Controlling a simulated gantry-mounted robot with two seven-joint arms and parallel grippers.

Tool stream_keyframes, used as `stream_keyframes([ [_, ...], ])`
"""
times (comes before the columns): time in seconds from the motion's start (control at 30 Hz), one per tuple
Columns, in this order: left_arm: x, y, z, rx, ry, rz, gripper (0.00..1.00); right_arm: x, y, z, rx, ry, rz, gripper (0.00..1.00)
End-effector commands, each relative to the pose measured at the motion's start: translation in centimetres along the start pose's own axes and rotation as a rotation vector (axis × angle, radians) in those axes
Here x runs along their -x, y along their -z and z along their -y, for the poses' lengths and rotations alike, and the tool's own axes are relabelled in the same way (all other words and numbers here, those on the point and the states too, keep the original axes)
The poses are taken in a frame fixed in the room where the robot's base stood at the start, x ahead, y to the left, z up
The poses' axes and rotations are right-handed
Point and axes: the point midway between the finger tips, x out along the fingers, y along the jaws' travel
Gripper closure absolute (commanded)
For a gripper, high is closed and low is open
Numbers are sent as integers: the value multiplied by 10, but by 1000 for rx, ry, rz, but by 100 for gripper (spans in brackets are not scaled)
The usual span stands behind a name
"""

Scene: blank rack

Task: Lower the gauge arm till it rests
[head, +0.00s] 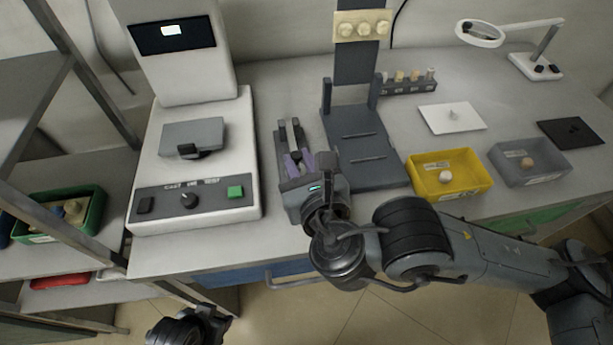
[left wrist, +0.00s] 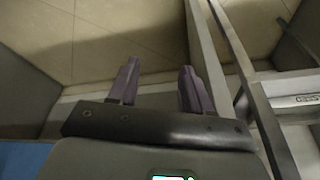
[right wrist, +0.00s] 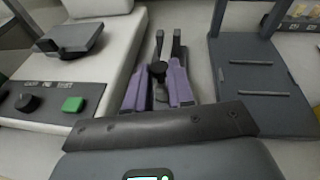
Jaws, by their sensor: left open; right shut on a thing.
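A slim dark fixture, which looks like the gauge arm (head: 290,132) with upright prongs, stands on the bench between the white test machine and the dark rack. My right gripper (head: 297,162) is over its near end, purple fingers pointing away. In the right wrist view, the fingers (right wrist: 158,85) close around a dark round knob (right wrist: 157,69), and the prongs (right wrist: 166,46) of the gauge arm rise just beyond. Whether the arm touches a rest is hidden. My left gripper (left wrist: 158,85) is open and empty over the floor, low in front of the bench.
The white test machine (head: 240,150) with its green button stands close on the left of my right gripper. The dark rack (head: 372,172) stands close on the right. Yellow (head: 480,182) and grey (head: 560,176) bins are further right. A metal shelf (head: 108,95) stands at the left.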

Motion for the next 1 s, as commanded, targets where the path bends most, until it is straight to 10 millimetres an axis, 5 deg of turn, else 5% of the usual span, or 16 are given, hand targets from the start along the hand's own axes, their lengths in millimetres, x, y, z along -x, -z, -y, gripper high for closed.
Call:
stream_keyframes([
  [0.03, -18, -6, -1, 2, -2, 0, 51, -2, 10, -2, 3, -1, 19, 100],
  [0.3, -44, -13, -4, 11, -8, -2, 51, -2, 12, -4, 12, 3, 72, 100],
  [0.9, -50, -16, -2, 0, 0, -1, 51, -2, 12, -5, 15, 4, 87, 100],
  [0.93, -50, -16, -2, -1, 1, -1, 51, -2, 12, -5, 15, 4, 87, 75],
  [1.0, -50, -16, -2, -2, 2, -1, 51, -2, 12, -5, 15, 4, 86, 64],
])
